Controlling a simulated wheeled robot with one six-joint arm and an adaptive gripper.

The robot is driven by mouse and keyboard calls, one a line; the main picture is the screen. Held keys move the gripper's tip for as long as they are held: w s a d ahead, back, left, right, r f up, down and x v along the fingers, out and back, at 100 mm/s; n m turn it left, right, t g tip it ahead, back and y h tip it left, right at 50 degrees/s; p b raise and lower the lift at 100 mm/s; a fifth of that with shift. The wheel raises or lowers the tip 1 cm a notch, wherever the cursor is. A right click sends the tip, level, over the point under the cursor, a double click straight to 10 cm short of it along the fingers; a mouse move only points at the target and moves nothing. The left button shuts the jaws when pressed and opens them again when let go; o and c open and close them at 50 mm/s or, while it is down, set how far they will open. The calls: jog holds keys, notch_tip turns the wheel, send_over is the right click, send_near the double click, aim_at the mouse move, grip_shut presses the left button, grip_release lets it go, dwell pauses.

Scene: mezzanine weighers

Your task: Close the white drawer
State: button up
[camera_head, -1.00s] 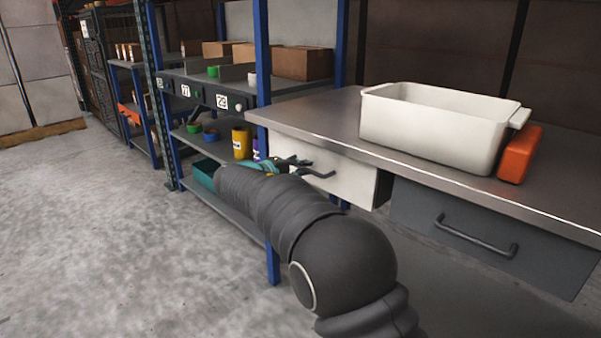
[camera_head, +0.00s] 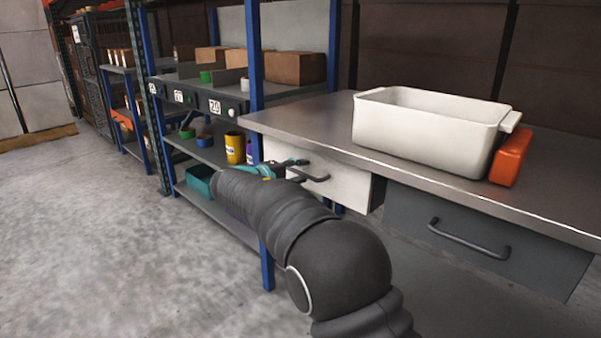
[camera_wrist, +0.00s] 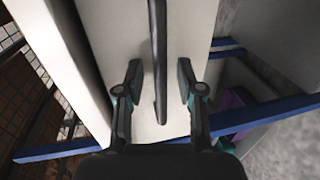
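The white drawer (camera_head: 343,186) sits under the left part of the metal-topped table and stands out past the grey drawer beside it. Its dark bar handle (camera_head: 311,175) is on its front. My gripper (camera_head: 290,168) is at the drawer front by the handle, partly hidden behind my arm. In the wrist view my gripper (camera_wrist: 160,85) is open, with one finger on each side of the handle (camera_wrist: 158,60). The fingers are apart from the bar, in front of the white drawer face (camera_wrist: 183,30). Whether the fingertips touch the face I cannot tell.
The table (camera_head: 318,115) carries a white bin (camera_head: 425,135) and an orange box (camera_head: 510,157). A grey drawer (camera_head: 475,240) is to the right. A blue-framed shelf (camera_head: 254,60) with containers stands close on the left. The floor at left (camera_head: 90,240) is clear.

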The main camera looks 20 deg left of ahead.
jog(key=v, duration=1.2)
jog(key=shift+f, duration=0.1)
jog(key=s+d+f+n+g+y, duration=0.1)
jog(key=s+d+f+g, duration=0.15)
jog(key=f, duration=0.35)
jog(key=s+d+f+n+g, duration=0.1)
jog(key=s+d+f+g, duration=0.15)
jog(key=f, duration=0.35)
jog(key=s+d+r+m+g+y+p, duration=0.1)
jog(key=s+d+r+m, duration=0.2)
jog(key=d, duration=1.1)
jog(key=s+d+r+m+g+y+p, duration=0.1)
jog(key=s+d+r+m+y+p, duration=0.1)
jog(key=s+d+m, duration=0.5)
jog(key=s+d+r+m+g+y+p, duration=0.1)
jog(key=s+d+r+m, duration=0.3)
jog(key=s+d, duration=0.8)
jog(key=d+m+p, duration=0.1)
jog(key=d, duration=1)
jog(key=shift+s+m+g+y, duration=0.3)
jog(key=shift+g+y, duration=0.1)
